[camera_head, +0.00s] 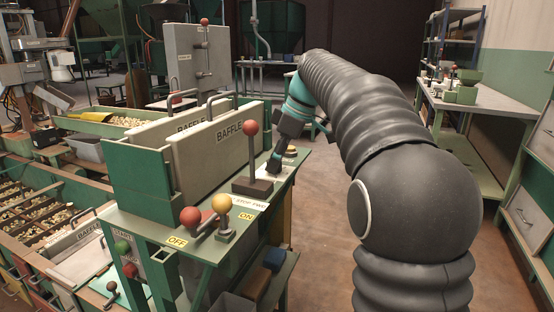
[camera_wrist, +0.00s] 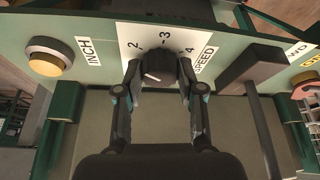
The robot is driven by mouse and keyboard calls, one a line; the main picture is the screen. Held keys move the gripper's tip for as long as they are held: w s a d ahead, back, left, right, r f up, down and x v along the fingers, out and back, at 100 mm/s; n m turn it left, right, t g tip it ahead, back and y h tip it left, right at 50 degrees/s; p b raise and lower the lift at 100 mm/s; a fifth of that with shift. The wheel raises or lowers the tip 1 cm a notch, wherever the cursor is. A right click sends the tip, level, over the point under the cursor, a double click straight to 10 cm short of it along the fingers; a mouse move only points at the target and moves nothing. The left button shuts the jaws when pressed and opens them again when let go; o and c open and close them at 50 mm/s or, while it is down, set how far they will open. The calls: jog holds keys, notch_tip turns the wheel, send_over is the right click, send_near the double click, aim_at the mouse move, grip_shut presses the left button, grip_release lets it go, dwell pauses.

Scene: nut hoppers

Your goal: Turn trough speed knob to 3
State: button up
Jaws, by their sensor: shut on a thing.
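The dark round speed knob (camera_wrist: 160,69) sits on a white dial plate (camera_wrist: 131,36) marked 2, 3 and 4, with SPEED printed at its right. A short pale mark on the knob's face shows toward the lower left, away from the 3. My gripper (camera_wrist: 158,82) is shut on the knob, one finger on each side. In the head view my gripper (camera_head: 277,161) reaches down to the far end of the green control panel (camera_head: 193,239); the knob is hidden there.
A yellow INCH button (camera_wrist: 47,57) is left of the dial. A lever with a dark block base (camera_wrist: 252,70) stands close at right; its red ball (camera_head: 250,128) shows in the head view. Grey BAFFLE plates (camera_head: 228,146) rise beside the panel.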

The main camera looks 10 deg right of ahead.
jog(key=m, duration=0.3)
jog(key=m+t+h, duration=0.1)
jog(key=m, duration=0.1)
jog(key=shift+s+a+m+t+h, duration=0.2)
jog(key=shift+m+t+h, duration=0.1)
jog(key=shift+m, duration=0.1)
jog(key=m+h, duration=0.1)
jog(key=m, duration=0.1)
jog(key=m+p, duration=0.1)
jog(key=m, duration=0.1)
jog(key=shift+f+m+t+h, duration=0.15)
jog(key=shift+m+t+h, duration=0.25)
jog(key=o, duration=1.1)
jog(key=shift+o, duration=0.2)
jog(key=shift+s+r, duration=0.15)
jog(key=shift+r, duration=0.5)
jog(key=v, duration=1.1)
